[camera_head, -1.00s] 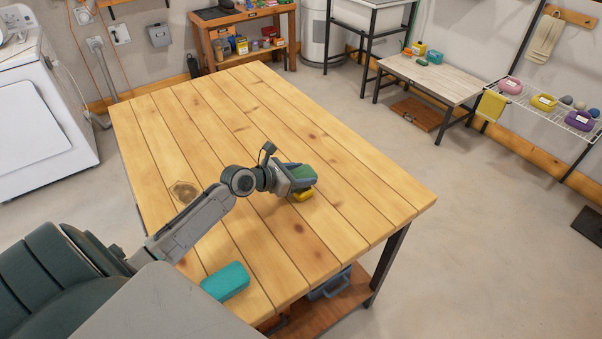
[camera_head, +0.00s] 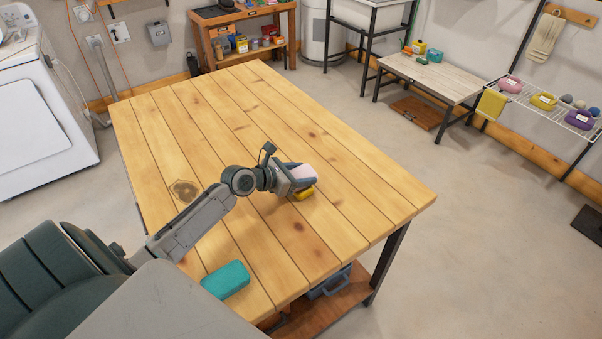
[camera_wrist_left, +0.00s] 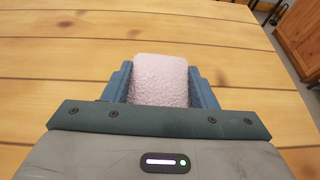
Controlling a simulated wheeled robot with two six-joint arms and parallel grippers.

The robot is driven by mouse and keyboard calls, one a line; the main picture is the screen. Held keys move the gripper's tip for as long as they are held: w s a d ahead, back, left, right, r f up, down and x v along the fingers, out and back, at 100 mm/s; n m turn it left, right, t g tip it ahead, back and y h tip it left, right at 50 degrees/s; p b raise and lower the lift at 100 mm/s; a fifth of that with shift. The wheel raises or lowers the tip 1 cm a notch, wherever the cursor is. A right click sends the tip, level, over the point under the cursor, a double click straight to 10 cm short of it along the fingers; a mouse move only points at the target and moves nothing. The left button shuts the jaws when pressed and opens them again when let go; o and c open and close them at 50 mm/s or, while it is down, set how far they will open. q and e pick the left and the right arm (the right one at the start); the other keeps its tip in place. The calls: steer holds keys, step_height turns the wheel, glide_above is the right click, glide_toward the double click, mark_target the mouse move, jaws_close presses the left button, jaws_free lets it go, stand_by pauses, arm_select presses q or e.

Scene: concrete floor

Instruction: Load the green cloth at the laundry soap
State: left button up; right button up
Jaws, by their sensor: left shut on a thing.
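My left gripper (camera_head: 300,178) is above the middle of the wooden table, shut on a pale pink, rough-faced block (camera_wrist_left: 160,78) that sits between its two blue-grey fingers. The pale block shows in the head view too (camera_head: 304,172). I see no green cloth in the gripper now. I cannot tell which thing is the laundry soap. My right gripper is not in view.
A teal block (camera_head: 226,280) lies near the front edge of the wooden table (camera_head: 250,110). A low table (camera_head: 440,80) at the back holds small coloured things. A wire shelf (camera_head: 550,108) at right holds several blocks. Most of the tabletop is clear.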

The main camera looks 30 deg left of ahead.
mark_target(301, 173)
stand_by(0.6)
arm_select(q)
steer(key=shift+s+f+p, duration=0.1)
steer(key=shift+f+p, duration=0.1)
steer(key=shift+p, duration=0.3)
stand_by(1.1)
steer(key=shift+r, duration=0.1)
steer(key=r+p, duration=0.2)
steer(key=shift+p, duration=0.35)
step_height(301, 173, up, 5)
steer(key=p, duration=0.7)
steer(key=shift+r, duration=0.1)
stand_by(0.3)
